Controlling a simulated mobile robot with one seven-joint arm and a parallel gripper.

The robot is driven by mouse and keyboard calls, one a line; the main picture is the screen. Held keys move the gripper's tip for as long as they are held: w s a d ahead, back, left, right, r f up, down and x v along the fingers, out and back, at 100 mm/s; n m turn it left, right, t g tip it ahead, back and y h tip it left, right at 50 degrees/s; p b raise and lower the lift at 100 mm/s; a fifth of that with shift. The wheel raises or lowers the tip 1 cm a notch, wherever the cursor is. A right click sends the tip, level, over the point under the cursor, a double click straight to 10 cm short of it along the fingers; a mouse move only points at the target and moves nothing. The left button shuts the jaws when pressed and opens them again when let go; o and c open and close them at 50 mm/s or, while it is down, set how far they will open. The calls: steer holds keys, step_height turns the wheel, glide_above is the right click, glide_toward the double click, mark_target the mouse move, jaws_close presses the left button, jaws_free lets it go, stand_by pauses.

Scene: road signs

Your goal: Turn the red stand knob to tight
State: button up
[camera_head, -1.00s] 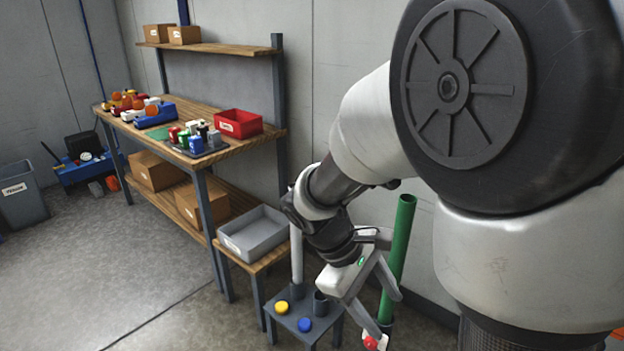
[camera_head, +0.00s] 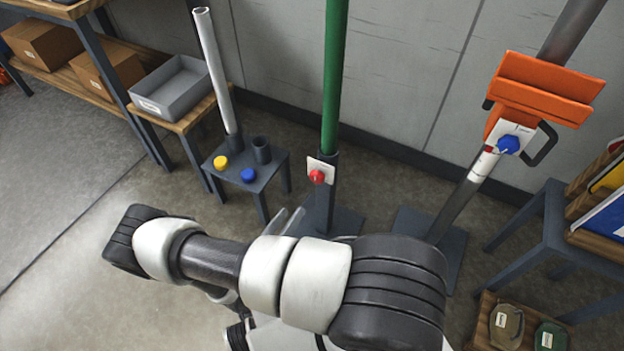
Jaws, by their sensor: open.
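The red stand knob (camera_head: 317,177) sits on a white plate (camera_head: 322,167) on the dark socket of the stand that holds the upright green pole (camera_head: 334,75). The knob shows clearly; I cannot read any marks on its plate. My gripper (camera_head: 289,219) shows only as grey fingers poking up behind my arm, below and a little left of the knob. The fingers are open and apart from the knob. The rest of the gripper is hidden by my arm.
Left of the stand is a small table (camera_head: 247,201) with yellow and blue caps and a white pole. Right of it, an orange sign piece (camera_head: 545,88) with a blue knob (camera_head: 508,144) is on a leaning grey post. A grey tray (camera_head: 172,90) stands back left.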

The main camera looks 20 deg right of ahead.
mark_target(315, 180)
steer(key=shift+n+t, duration=0.3)
steer(key=shift+n, duration=0.1)
steer(key=x, duration=0.5)
steer(key=f+x, duration=0.1)
steer(key=x, duration=0.5)
steer(key=p+x, duration=0.1)
steer(key=x, duration=0.5)
steer(key=shift+w+d+f, duration=0.15)
steer(key=shift+d+f, duration=0.05)
steer(key=c, duration=1.1)
steer(key=shift+o, duration=0.2)
